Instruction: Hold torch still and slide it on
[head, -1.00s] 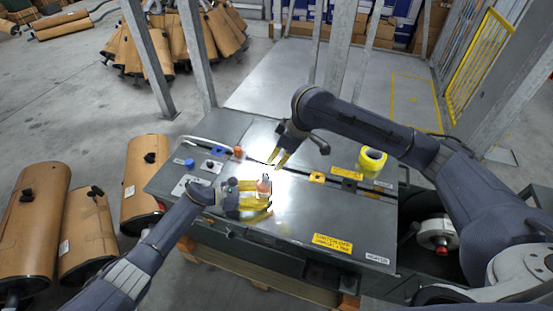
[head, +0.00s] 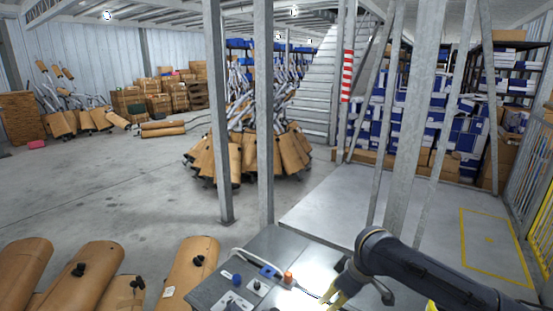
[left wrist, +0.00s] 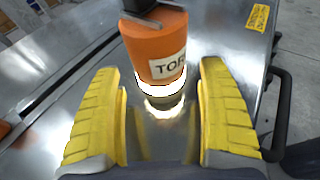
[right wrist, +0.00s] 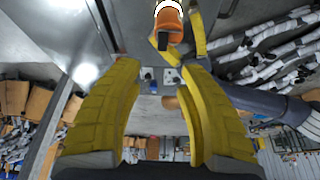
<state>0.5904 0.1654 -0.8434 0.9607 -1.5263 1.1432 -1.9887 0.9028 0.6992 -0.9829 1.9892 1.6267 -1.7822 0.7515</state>
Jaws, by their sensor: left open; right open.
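The torch (left wrist: 158,45) is orange with a white label reading "TOR" and a bright glowing ring. It stands over the shiny grey bench top in the left wrist view. My left gripper (left wrist: 160,75) is open with the torch between and just beyond its fingertips, with gaps on both sides. The left gripper is out of the head view. My right gripper (head: 335,294) is over the bench at the bottom of the head view. In the right wrist view it is open and empty (right wrist: 158,72), and the torch (right wrist: 174,28) shows past its fingertips. No sliding switch can be made out.
Open floor lies beyond.

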